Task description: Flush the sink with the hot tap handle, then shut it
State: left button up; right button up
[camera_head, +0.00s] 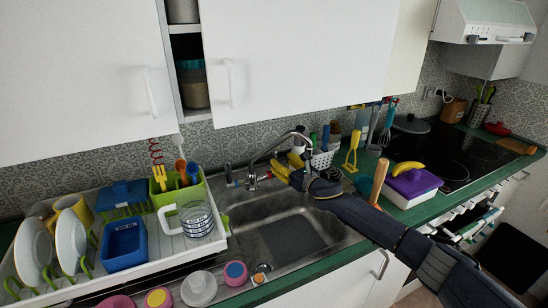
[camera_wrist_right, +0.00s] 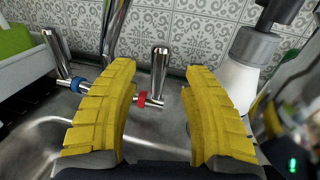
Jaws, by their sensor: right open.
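The hot tap handle (camera_wrist_right: 141,99) has a red ring and sits on the chrome tap body behind the sink (camera_head: 290,238). The cold handle (camera_wrist_right: 78,85) has a blue ring and is left of it; it also shows in the head view (camera_head: 236,183). The chrome spout (camera_head: 272,147) arches over the basin, and no water shows. My right gripper (camera_wrist_right: 156,80) has yellow fingers and is open. In the right wrist view the red handle lies between the fingers, beyond them, with no clear contact. My left gripper is out of view.
A loaded white dish rack (camera_head: 70,285) stands left of the sink. A white bottle (camera_wrist_right: 235,75) is close to the right of my right gripper in the wrist view. A purple-lidded tub (camera_head: 410,187) and a wooden rolling pin (camera_head: 379,180) stand on the right.

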aim_at(276, 158)
jog(key=shift+x, duration=2.75)
jog(key=shift+c, duration=0.6)
grip_shut()
